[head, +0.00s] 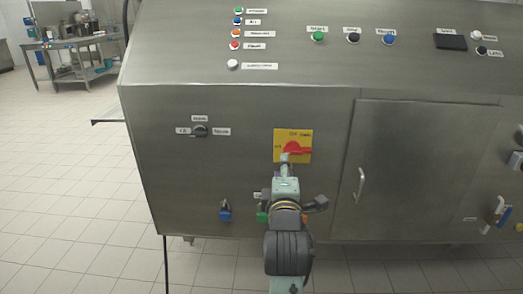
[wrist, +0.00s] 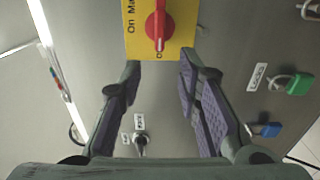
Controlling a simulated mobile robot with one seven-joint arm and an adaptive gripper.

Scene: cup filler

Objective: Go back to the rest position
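My gripper (head: 284,160) is in front of the steel machine, just below and close to a red rotary switch (head: 292,148) on a yellow plate (head: 279,138). In the wrist view my gripper (wrist: 158,72) has its two fingers wide apart with nothing between them. The red switch (wrist: 157,25) and the yellow plate (wrist: 183,38) lie beyond the fingertips in that view. I cannot tell from the head view how far the fingertips are from the plate.
The machine front has a black selector (head: 200,131), a door with a handle (head: 360,185) and a blue padlock (head: 225,215). A green padlock (wrist: 299,84) hangs beside my gripper in the wrist view. Open tiled floor (head: 70,190) lies to the left, with a work table (head: 72,45) behind.

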